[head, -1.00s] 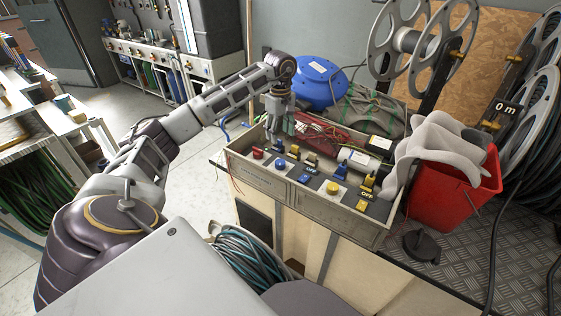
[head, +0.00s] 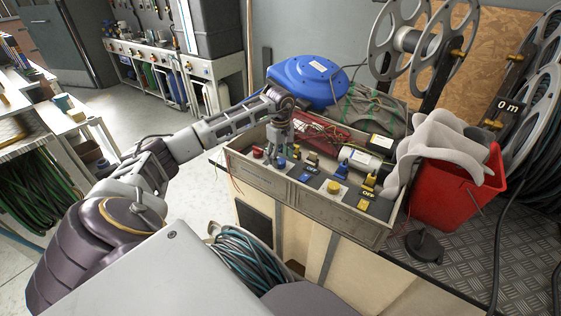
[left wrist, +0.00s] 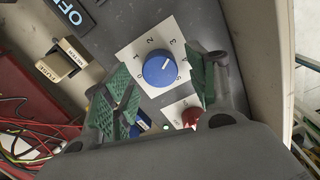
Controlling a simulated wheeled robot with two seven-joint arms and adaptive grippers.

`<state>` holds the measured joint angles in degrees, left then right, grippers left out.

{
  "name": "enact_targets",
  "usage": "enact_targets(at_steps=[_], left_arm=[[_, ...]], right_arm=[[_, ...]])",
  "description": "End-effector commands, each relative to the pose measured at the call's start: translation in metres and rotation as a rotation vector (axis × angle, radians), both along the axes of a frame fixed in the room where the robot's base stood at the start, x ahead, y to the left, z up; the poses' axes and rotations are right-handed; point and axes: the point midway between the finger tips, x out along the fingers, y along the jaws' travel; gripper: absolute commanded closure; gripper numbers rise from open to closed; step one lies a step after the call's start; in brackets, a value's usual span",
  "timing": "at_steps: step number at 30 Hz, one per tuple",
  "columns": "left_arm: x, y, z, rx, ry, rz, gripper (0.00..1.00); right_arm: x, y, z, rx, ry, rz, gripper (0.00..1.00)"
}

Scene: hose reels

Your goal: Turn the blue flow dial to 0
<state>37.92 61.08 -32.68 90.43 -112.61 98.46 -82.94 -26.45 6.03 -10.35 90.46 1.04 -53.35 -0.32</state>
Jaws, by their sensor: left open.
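The blue flow dial (left wrist: 160,70) is a round knob on a white plate numbered 0 to 5, in the left wrist view. Its white mark points up and right, roughly toward 3 or 4. My left gripper (left wrist: 160,92) is open, with one green-padded finger on each side of the dial; I cannot tell whether either touches it. In the head view the left gripper (head: 278,148) points down over the left end of the control panel, and the dial (head: 281,162) shows just below it, partly hidden. My right gripper is not in view.
A red knob (left wrist: 191,117) sits close to the right finger. A beige switch (left wrist: 62,63) and an OFF label are on the same panel. A yellow knob (head: 333,187) is further right. The panel lies in a grey box (head: 300,194); a red bucket (head: 455,190) stands at right.

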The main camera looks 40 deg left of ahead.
Motion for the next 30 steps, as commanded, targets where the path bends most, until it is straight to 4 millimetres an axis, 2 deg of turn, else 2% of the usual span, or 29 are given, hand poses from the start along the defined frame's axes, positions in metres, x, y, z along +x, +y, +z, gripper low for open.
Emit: enact_targets(at_steps=[6,17,28,30], left_arm=[[0.0,-0.001,-0.017,0.0,0.0,-0.001,0.42],[0.0,0.0,-0.02,0.0,0.0,0.0,0.42],[0.0,0.0,-0.019,0.0,0.0,0.0,0.87],[0.0,0.0,-0.019,0.0,0.0,0.0,0.88]], right_arm=[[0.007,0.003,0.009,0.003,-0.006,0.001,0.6],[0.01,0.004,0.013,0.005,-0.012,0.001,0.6],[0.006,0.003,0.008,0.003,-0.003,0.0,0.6],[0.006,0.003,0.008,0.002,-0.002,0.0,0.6]])
